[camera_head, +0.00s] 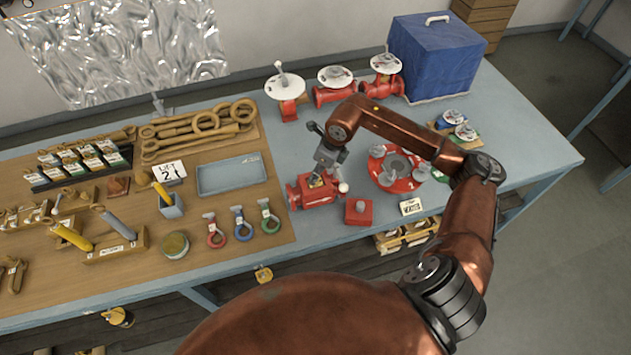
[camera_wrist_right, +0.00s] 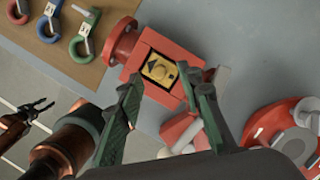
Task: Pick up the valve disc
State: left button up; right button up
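My right gripper (camera_head: 322,160) is over the red valve body (camera_head: 315,190) on the table. In the right wrist view its two fingers (camera_wrist_right: 165,105) are spread and empty, near the red valve body (camera_wrist_right: 138,60). The body's top has a square black-and-yellow face with a small round yellow piece (camera_wrist_right: 158,70); I cannot tell if this is the valve disc. A round red holder (camera_head: 378,180) with grey round pieces stands to the right. My left gripper (camera_wrist_right: 40,108) shows small at the wrist view's left edge, prongs apart; the head view does not show it.
A small red block (camera_head: 358,212) and a white label card (camera_head: 411,207) are near the front edge. Red, blue and green rings (camera_head: 240,229) lie left of the valve.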

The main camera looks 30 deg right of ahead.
jog(key=shift+x, duration=1.45)
jog(key=shift+s, duration=0.15)
jog(key=shift+c, duration=0.4)
grip_shut()
jog(key=shift+r, duration=0.1)
